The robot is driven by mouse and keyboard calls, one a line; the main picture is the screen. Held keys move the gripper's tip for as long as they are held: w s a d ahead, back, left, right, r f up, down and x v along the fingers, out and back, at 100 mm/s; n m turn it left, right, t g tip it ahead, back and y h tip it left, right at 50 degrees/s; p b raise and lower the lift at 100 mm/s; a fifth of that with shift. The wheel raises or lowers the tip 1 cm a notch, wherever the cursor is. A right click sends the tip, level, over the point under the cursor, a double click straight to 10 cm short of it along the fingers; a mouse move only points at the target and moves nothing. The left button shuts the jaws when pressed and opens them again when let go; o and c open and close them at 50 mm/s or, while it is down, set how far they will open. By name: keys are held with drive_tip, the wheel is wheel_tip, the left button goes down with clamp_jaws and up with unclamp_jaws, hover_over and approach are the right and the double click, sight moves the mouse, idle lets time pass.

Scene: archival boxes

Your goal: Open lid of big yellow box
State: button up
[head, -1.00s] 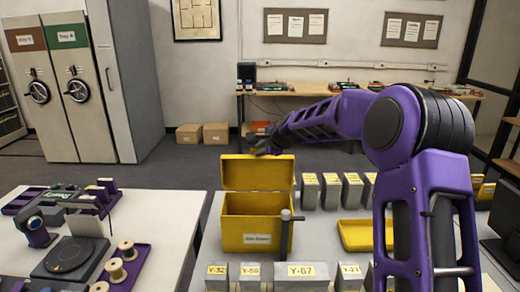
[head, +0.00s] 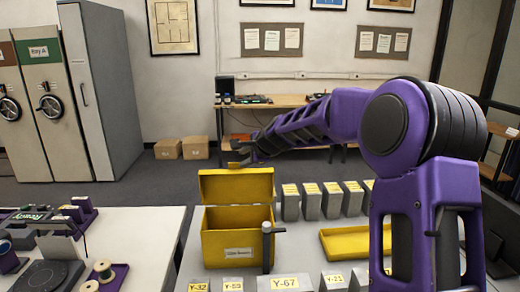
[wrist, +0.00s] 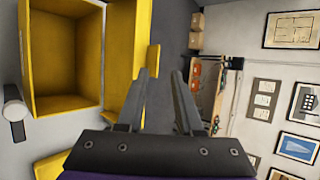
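The big yellow box (head: 229,243) stands on the white table, with a white label on its front. Its lid (head: 236,186) is raised and stands upright at the back edge, so the box is open. In the wrist view the box interior (wrist: 68,55) looks empty, and the lid (wrist: 122,60) lies beside it. My gripper (head: 241,155) is above and behind the lid's top edge in the head view. The fingers look clear of the lid.
A grey post with a handle (head: 267,245) stands at the box's front right. Several grey boxes with yellow labels stand behind and in front. A shallow yellow tray (head: 345,256) lies to the right. Another table (head: 130,225) with spools is at left.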

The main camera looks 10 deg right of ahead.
drive_tip(key=b+v, duration=0.1)
drive_tip(key=v, duration=1.1)
drive_tip(key=shift+s+r, duration=0.25)
drive_tip(key=shift+s, duration=0.05)
drive_tip(key=shift+d, duration=0.1)
